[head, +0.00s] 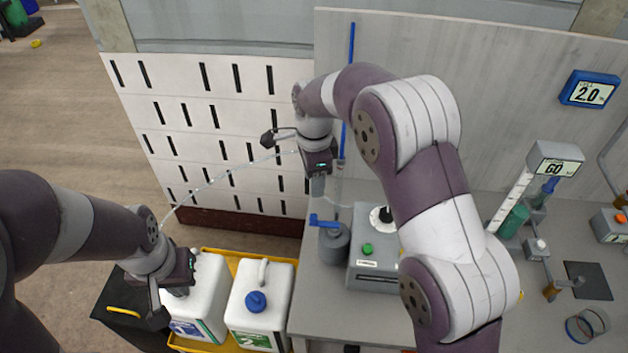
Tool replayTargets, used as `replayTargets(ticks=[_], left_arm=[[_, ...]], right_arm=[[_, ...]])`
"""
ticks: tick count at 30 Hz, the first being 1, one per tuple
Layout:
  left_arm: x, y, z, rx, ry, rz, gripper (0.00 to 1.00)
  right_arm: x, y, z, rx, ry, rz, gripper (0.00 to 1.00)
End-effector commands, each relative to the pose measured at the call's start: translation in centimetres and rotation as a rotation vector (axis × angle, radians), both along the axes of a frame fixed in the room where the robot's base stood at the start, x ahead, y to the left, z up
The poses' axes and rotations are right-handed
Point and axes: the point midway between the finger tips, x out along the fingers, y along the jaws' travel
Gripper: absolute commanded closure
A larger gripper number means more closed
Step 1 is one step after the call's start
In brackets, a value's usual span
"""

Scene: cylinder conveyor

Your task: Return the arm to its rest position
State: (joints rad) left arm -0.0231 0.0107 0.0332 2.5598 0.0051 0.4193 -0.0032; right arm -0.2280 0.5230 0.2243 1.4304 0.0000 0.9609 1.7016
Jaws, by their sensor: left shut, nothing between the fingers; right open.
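My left gripper (180,291) is low at the left, shut and empty. It is over or right beside the top of the left white jug (205,295) and hides part of it; I cannot tell if they touch. My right arm reaches up from the lower right and bends over the bench. Its gripper (318,188) points down near the bench's left edge, above a grey flask-like vessel with a blue handle (334,243). The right gripper is open; its fingers are small here, and nothing clear shows between them.
A second white jug with a blue cap (265,299) stands in the yellow tray (218,251). A grey box with a green button (373,277) sits on the bench (330,290). A blue upright rod (351,45) is close behind the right gripper. A display stand (553,160) is at the right.

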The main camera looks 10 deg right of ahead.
Motion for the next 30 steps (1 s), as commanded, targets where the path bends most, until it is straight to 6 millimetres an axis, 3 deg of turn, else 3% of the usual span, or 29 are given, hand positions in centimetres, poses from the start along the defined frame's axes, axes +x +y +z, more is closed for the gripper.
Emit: replayTargets(ticks=[12,14,17,20,24,27,30], left_arm=[[0.0,0.0,-0.1,0.0,0.001,0.0,1.0],[0.0,0.0,-0.1,0.0,0.001,0.0,1.0],[0.0,0.0,-0.2,0.0,0.001,0.0,1.0],[0.0,0.0,-1.3,0.0,0.0,0.0,1.0],[0.0,0.0,-4.4,0.0,0.001,0.0,1.0],[0.0,0.0,-6.0,0.0,0.001,0.0,1.0],[0.0,0.0,-7.4,0.0,0.001,0.0,1.0]], right_arm=[[0.0,0.0,-0.2,0.0,0.0,0.017,0.55],[0.2,0.1,-0.2,0.002,-0.011,0.094,0.55],[-0.4,-0.1,-1.7,-0.001,-0.027,0.417,0.55],[-4.6,-1.8,-4.1,-0.009,-0.031,0.885,0.55],[-12.9,-5.9,-6.6,-0.039,-0.059,1.416,0.55],[-18.0,-7.9,-7.7,-0.058,-0.069,1.555,0.55],[-21.2,-9.2,-8.3,-0.068,-0.076,1.52,0.55]])
